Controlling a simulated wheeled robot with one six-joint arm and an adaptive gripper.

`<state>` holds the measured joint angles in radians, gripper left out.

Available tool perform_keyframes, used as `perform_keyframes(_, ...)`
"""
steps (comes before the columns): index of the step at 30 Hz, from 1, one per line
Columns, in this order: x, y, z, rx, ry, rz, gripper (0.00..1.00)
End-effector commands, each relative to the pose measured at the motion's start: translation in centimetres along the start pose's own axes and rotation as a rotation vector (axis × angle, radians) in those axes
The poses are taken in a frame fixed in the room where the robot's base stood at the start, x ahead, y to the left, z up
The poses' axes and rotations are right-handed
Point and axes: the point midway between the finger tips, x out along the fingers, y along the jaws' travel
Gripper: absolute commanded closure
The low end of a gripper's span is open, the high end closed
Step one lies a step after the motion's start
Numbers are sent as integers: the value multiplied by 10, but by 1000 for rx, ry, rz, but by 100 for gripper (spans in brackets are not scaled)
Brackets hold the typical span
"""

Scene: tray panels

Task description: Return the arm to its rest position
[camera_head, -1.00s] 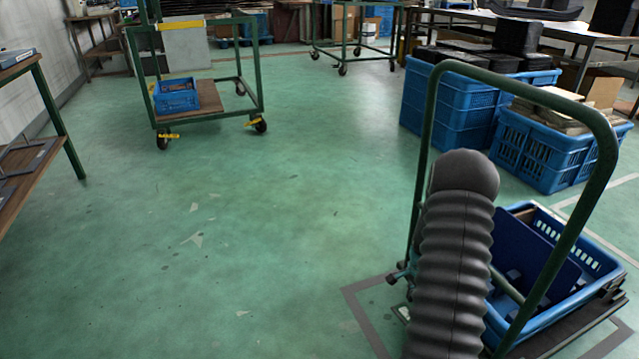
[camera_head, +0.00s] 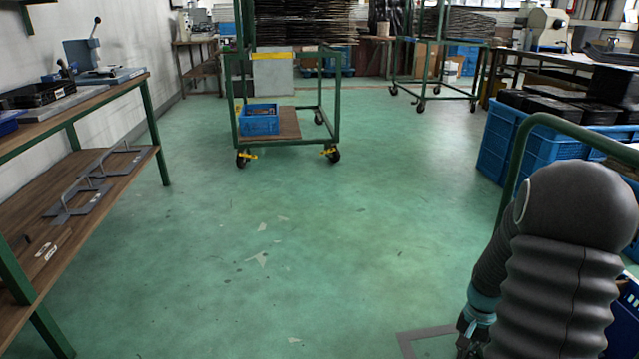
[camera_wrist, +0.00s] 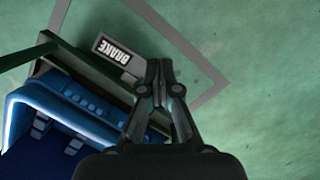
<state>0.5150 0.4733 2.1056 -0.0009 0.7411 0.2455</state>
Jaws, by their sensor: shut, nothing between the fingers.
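My arm, in a dark ribbed sleeve, stands at the right edge of the head view. My gripper (camera_head: 470,338) hangs low beside it, partly cut off by the bottom edge. In the wrist view my gripper (camera_wrist: 160,68) is shut, with its fingertips together and nothing between them. Below it there are the edge of a cart with a "BRAKE" label (camera_wrist: 116,49) and a blue crate (camera_wrist: 62,108) at the left.
A green cart handle (camera_head: 572,122) rises behind my arm. Blue crates (camera_head: 497,140) stand at the right. A wheeled trolley (camera_head: 290,122) with a small blue bin (camera_head: 259,119) stands ahead. A workbench (camera_head: 60,222) runs along the left. The middle floor is clear.

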Motion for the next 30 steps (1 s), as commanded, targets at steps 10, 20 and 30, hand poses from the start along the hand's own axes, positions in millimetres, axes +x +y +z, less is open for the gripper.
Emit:
perform_keyframes(10,-105,-23,84,-266,106,-4,100)
perform_keyframes(20,-175,-34,164,-466,242,-18,100)
perform_keyframes(30,-232,-37,238,-611,431,-68,100)
